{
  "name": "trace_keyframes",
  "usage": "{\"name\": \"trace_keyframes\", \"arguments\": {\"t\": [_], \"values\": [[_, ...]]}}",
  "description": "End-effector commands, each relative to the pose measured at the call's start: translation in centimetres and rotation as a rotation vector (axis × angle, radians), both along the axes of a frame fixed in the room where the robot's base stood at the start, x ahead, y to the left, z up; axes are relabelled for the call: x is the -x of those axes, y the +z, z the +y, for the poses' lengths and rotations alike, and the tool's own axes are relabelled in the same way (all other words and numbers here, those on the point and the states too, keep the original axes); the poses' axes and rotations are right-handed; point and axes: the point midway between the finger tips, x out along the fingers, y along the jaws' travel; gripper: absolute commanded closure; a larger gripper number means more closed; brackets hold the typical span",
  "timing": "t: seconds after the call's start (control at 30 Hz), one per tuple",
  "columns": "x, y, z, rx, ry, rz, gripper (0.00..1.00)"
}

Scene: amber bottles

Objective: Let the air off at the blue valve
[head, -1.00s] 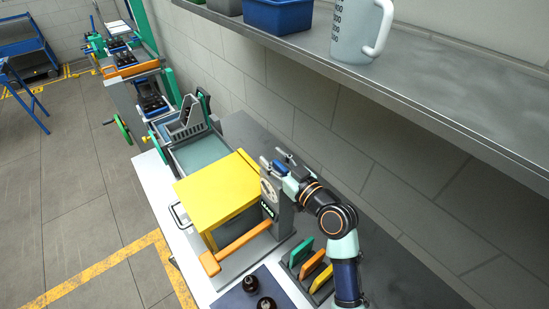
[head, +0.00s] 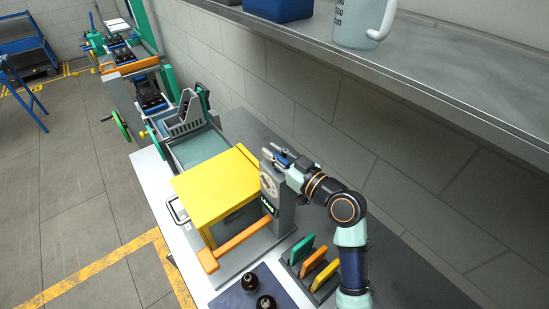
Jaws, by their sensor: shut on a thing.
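The blue valve (head: 284,151) is a small blue part at the top of a grey upright housing (head: 284,213) with a round dial, beside a yellow box-shaped cover (head: 212,190). My gripper (head: 278,157) reaches in from the right at the top of this housing. Its fingers are shut on the blue valve and partly hide it. The exact contact is too small to see.
An orange bar (head: 237,245) lies along the front of the yellow cover. Two dark bottles (head: 249,281) stand on a dark mat. Coloured plates (head: 313,264) stand in a rack near my arm. A shelf (head: 440,80) with a measuring jug (head: 353,25) overhangs the bench.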

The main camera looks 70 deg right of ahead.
Motion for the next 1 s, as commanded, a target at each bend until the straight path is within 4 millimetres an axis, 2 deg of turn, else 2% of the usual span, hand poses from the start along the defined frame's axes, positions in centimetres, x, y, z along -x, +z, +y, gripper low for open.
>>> {"name": "trace_keyframes", "arguments": {"t": [0.03,0.2,1.0], "values": [[0.0,-0.8,-0.1,0.003,0.028,-0.003,1.00],[-0.1,-1.0,0.2,0.006,0.168,-0.003,1.00],[0.2,-0.2,2.1,0.000,0.910,-0.001,1.00]]}}
